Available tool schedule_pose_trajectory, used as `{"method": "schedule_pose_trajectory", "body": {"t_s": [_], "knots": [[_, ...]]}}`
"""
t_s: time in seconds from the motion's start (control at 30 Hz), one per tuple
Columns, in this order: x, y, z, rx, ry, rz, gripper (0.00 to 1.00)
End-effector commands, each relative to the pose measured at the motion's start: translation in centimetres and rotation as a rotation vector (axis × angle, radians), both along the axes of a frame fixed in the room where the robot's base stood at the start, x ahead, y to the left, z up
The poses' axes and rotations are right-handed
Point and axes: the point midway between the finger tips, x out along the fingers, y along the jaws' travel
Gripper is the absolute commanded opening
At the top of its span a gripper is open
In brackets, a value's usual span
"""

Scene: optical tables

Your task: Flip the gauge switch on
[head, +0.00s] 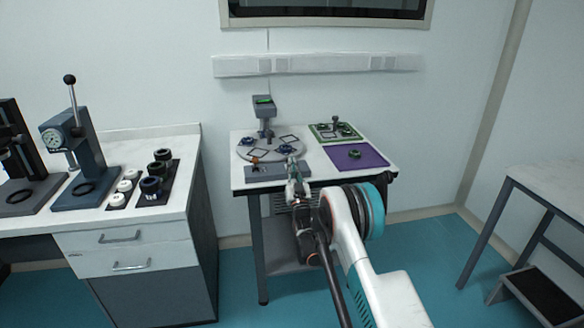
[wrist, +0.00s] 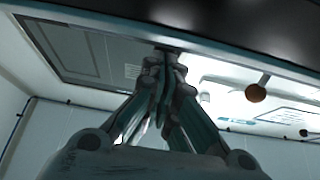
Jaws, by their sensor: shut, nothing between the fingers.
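The gauge (head: 264,103), a grey stand with a green-lit display, stands at the back of the middle table. A low grey panel (head: 278,173) lies at the table's front left and carries a small orange-brown knob (head: 254,161). I cannot tell for sure which part is the gauge switch. My gripper (head: 291,162) is at the panel's right end, by the table's front edge. In the wrist view my gripper (wrist: 166,58) has its fingertips together and empty, close to a dark edge. A brown ball on a short stem (wrist: 256,93) shows to their right, apart from them.
A round grey plate (head: 243,152) with small parts lies behind the panel. A purple mat (head: 372,160) and a green-edged tray (head: 322,137) are to the right. A bench (head: 185,145) with presses stands left. Floor is clear between the middle and right tables.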

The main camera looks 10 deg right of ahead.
Motion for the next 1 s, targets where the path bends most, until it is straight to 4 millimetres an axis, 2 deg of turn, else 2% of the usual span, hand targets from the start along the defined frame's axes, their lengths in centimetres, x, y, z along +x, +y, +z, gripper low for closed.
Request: {"method": "schedule_pose_trajectory", "body": {"t_s": [1.0], "knots": [[0.43,0.0,1.01,0.0,0.286,0.0,0.0]]}}
